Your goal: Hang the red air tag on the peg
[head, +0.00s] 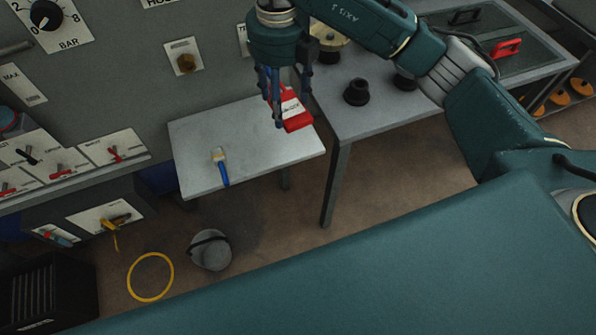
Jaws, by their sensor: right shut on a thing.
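The red air tag (296,118) has a white label and hangs at my right gripper (277,119), which is shut on it. The gripper points down above the right part of a small grey table, in front of the panel. The fingers cover part of the tag. A brass-coloured round fitting (186,62) sticks out of a pale plate on the panel, left of and apart from the gripper; I cannot tell for sure that it is the peg. My left gripper is not in view.
A brush with a blue handle (221,167) lies on the small table (190,135). A higher grey table (345,125) with black knobs (357,92) stands to the right. A pressure dial (47,15) and levers are on the left panel. A bucket (210,250) and yellow ring (150,277) are on the floor.

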